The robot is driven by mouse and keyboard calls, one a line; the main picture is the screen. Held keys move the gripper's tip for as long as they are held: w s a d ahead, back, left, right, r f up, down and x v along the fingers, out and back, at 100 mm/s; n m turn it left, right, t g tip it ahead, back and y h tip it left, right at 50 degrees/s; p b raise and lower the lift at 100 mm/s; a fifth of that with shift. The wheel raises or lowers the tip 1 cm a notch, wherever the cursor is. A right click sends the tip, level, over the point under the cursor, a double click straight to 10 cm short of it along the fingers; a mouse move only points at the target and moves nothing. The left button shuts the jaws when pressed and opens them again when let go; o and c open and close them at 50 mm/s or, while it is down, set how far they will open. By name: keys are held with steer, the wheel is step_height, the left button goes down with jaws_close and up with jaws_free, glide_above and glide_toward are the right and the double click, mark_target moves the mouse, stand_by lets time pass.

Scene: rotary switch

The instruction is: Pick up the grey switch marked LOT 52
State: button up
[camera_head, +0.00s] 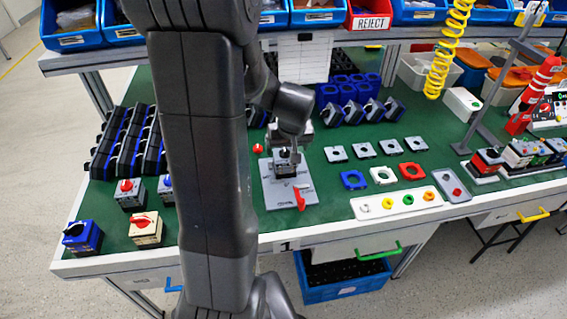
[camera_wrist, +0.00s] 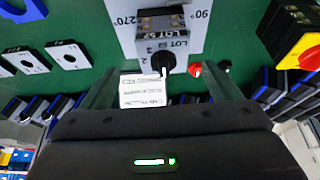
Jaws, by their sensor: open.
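The grey switch marked LOT 52 (camera_wrist: 162,28) shows in the wrist view, with its label upside down and a black knob with a white pointer. It sits on a light grey plate marked 270° and 90° (camera_wrist: 122,25). In the head view the switch (camera_head: 286,167) sits on this plate (camera_head: 272,196), which has a red lever (camera_head: 300,197) at its front. My gripper (camera_wrist: 162,70) is open and empty, its two fingers apart on either side of the switch's line. In the head view my gripper (camera_head: 290,140) is just above the switch, partly hiding it.
Several switches stand at the left, including a blue one (camera_head: 82,237) and a cream one with red knob (camera_head: 146,229). Grey square plates (camera_head: 362,150) lie to the right. A red ball-like knob (camera_head: 258,148) is beside the plate. A white card (camera_wrist: 142,90) lies near the fingers.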

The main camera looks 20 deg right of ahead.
mark_target(285, 151)
steer(key=shift+a+p+x, duration=0.15)
steer(key=shift+x, duration=1.3)
steer(key=shift+a+p+x, duration=0.1)
steer(key=shift+p+x, duration=0.05)
steer(key=shift+x, duration=1.35)
steer(key=shift+w+r, duration=0.1)
steer(key=shift+w, duration=0.05)
steer(key=c, duration=1.3)
steer(key=shift+r, duration=0.1)
